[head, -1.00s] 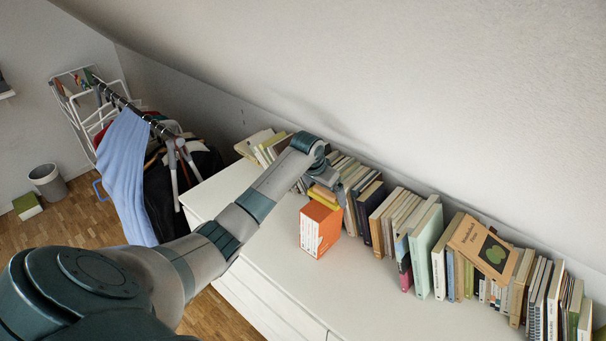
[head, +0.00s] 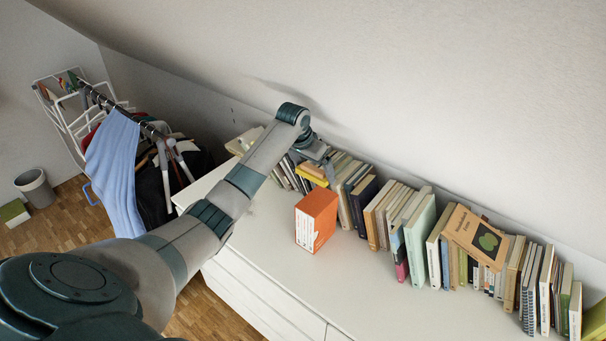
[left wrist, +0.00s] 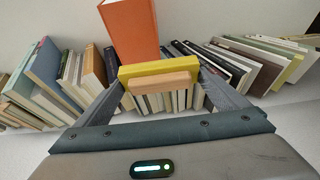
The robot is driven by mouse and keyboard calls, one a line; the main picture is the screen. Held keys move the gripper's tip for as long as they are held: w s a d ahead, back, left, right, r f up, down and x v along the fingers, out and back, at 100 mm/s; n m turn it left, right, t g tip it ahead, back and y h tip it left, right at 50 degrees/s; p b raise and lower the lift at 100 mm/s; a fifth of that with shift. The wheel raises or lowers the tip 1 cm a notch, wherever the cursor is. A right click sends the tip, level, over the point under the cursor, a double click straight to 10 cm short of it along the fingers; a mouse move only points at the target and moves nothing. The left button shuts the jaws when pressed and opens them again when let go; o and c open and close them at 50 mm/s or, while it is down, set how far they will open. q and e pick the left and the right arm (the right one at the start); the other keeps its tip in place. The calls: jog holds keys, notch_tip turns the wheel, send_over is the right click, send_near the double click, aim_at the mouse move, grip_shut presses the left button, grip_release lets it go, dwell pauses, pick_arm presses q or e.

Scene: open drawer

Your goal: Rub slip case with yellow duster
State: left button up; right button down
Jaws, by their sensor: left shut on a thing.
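The orange slip case (head: 320,215), with white book spines showing on its front side, stands upright on the white cabinet top. It also shows in the left wrist view (left wrist: 130,32), just beyond the duster. My left gripper (head: 322,168) is shut on the yellow duster (head: 313,174), behind and above the slip case, near the row of books. In the left wrist view the duster (left wrist: 158,68) is a yellow pad with a wooden back, held between the two fingers (left wrist: 160,77). I cannot tell whether the duster touches the slip case. My right gripper is not in view.
A long row of books (head: 420,235) stands along the wall behind and right of the slip case. The white cabinet top (head: 280,240) is bare in front. A clothes rack with a blue garment (head: 115,175) and a bin (head: 36,188) are at left.

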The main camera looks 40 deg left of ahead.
pick_arm(q)
notch_tip(320, 180, up, 2)
jog(key=shift+r, duration=0.1)
jog(key=shift+s+d+r, duration=0.1)
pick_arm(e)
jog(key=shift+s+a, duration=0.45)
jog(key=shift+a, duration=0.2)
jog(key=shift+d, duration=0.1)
